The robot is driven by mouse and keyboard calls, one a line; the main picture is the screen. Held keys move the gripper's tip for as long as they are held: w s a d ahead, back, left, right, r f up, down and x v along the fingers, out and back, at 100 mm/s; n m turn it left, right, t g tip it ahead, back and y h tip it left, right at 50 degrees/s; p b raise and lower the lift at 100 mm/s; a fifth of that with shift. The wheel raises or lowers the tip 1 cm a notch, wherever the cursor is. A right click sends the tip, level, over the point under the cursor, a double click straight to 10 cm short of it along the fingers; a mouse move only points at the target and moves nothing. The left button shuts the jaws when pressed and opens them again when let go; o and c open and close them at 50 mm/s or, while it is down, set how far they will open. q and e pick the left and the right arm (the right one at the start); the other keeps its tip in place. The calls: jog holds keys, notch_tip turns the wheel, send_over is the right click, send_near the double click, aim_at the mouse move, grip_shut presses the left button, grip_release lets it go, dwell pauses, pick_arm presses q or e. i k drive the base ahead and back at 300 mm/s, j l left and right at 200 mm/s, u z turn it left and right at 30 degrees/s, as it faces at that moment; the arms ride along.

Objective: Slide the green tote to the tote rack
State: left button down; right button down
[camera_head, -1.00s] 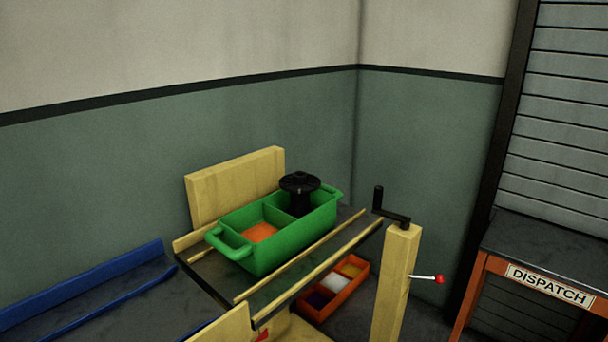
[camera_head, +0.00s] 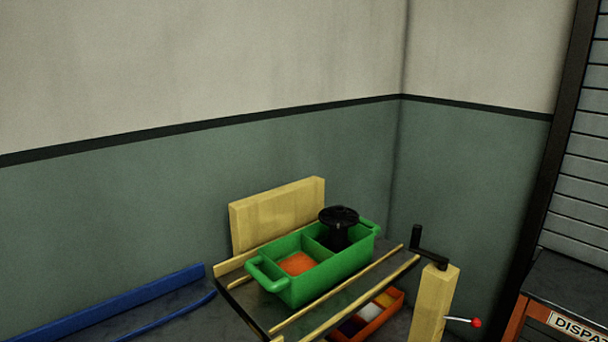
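The green tote (camera_head: 312,284) sits on a dark shelf with yellow rails (camera_head: 345,299), in front of an upright yellow board (camera_head: 277,214). It has two compartments and a handle at each end. The left compartment holds something orange (camera_head: 297,263). A black spool (camera_head: 339,228) stands in the right compartment. At the lower left is a dark surface with blue rails (camera_head: 110,306); the tote is not on it. I cannot tell which of these the task calls the tote rack. Neither of my grippers is in view.
A yellow post (camera_head: 433,303) with a black crank (camera_head: 428,247) and a red-knobbed lever (camera_head: 476,322) stands right of the shelf. An orange divided bin (camera_head: 378,319) sits below it. A dispatch table (camera_head: 568,292) is at the right edge. Walls close off the back.

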aim_at(295, 267)
jog(key=i+l+u, duration=0.2)
jog(key=u, duration=0.2)
jog(key=i+l+u, duration=0.15)
jog(key=l+u, duration=0.25)
jog(key=i+l+u, duration=0.1)
jog(key=l+u, duration=0.3)
